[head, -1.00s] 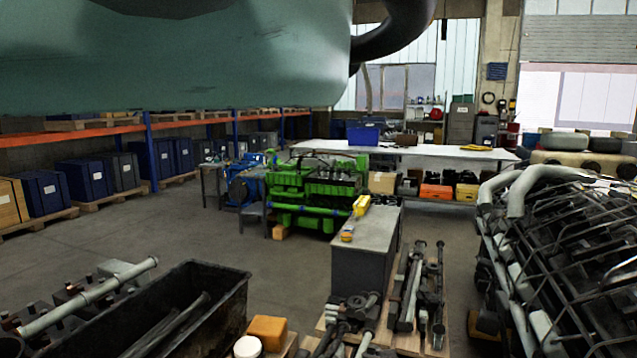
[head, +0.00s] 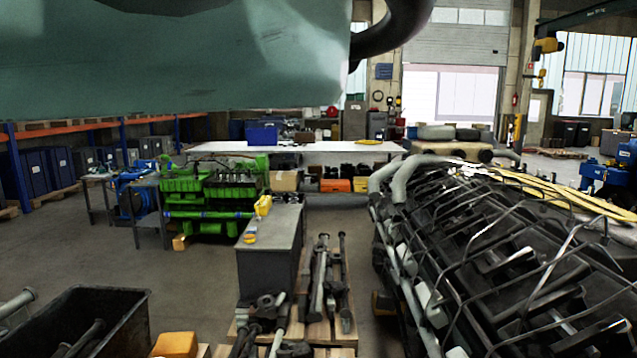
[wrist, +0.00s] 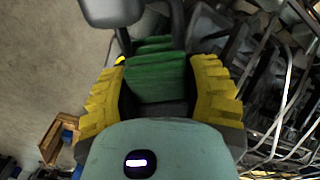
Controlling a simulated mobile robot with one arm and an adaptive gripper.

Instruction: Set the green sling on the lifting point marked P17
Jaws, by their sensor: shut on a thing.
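My gripper (wrist: 158,88) shows in the wrist view with its two yellow ridged fingers on either side of the green sling (wrist: 155,72). The gripper is shut on the sling, which appears as a folded bundle of green webbing between the fingers. In the head view the gripper and sling are not visible; part of my own arm covers the top left. No marking reading P17 can be made out in either view.
A large dark engine with pipes and rails (head: 500,260) fills the right side. A grey bench (head: 270,238) stands in the middle, with a green engine (head: 210,195) behind it. A black bin (head: 85,315) is at the lower left. Open floor lies at the left.

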